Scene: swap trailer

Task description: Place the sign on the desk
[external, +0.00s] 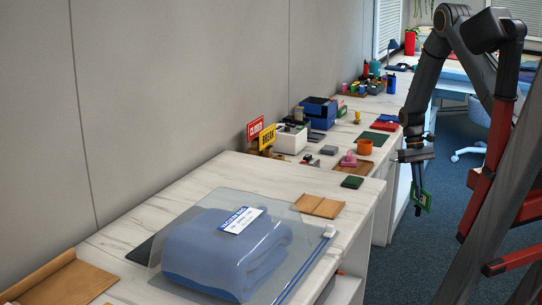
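The desk (250,169) has a pale marbled top and runs along the wall. A red CLOSED sign (256,127) and a yellow BREAK sign (267,137) stand upright together on it near the wall.
A folded blue blanket in a clear bag (205,255) fills the near counter. A white box (290,140), blue bin (319,112), orange cup (364,147) and pink stamp (348,159) stand farther back. A blue chair (478,112) is beyond my arm.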

